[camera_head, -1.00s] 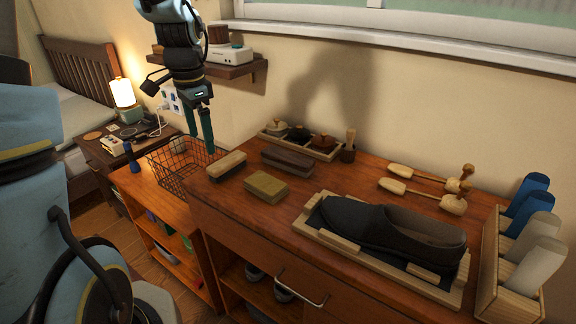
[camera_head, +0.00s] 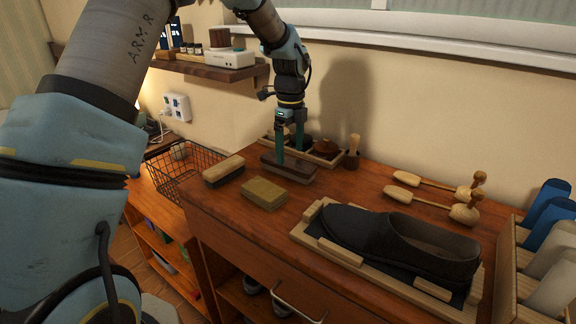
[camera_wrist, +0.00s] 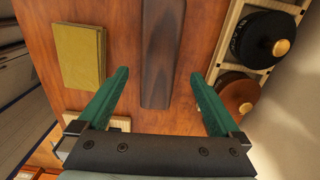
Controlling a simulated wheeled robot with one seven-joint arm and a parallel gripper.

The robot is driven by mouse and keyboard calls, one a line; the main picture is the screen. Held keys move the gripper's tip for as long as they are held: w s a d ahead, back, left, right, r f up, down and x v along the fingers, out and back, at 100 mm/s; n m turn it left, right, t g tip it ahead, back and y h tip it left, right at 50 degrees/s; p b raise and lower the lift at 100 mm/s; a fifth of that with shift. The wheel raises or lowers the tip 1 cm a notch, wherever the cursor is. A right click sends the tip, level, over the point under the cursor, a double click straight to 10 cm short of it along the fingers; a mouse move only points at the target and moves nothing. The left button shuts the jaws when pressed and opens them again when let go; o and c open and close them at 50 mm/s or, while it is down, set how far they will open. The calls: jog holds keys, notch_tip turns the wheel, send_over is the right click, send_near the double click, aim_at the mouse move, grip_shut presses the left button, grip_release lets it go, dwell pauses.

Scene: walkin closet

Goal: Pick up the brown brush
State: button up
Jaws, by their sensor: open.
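The brown brush (camera_head: 287,170), a long dark wooden block, lies on the wooden cabinet top behind the yellow-tan block. My gripper (camera_head: 291,156) is open and directly over it, fingers pointing down. In the wrist view the brush (camera_wrist: 162,45) runs lengthwise between the two open fingers of my gripper (camera_wrist: 159,74), with a gap on each side.
A light-topped brush (camera_head: 223,169) and a yellow-tan block (camera_head: 264,194) lie close by. A tray with round tins (camera_head: 327,148) stands behind the brown brush. A dark shoe (camera_head: 400,241) on a wooden-framed mat is to the right. A wire basket (camera_head: 182,171) is left.

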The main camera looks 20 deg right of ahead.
aim_at(288, 160)
jog(key=shift+w+a+f+p, duration=0.15)
jog(key=shift+f+p, duration=0.35)
jog(key=shift+f, duration=0.8)
jog(key=shift+w+a+f+p, duration=0.15)
jog(key=shift+f+p, duration=0.3)
jog(key=shift+f, duration=0.8)
jog(key=c, duration=1.5)
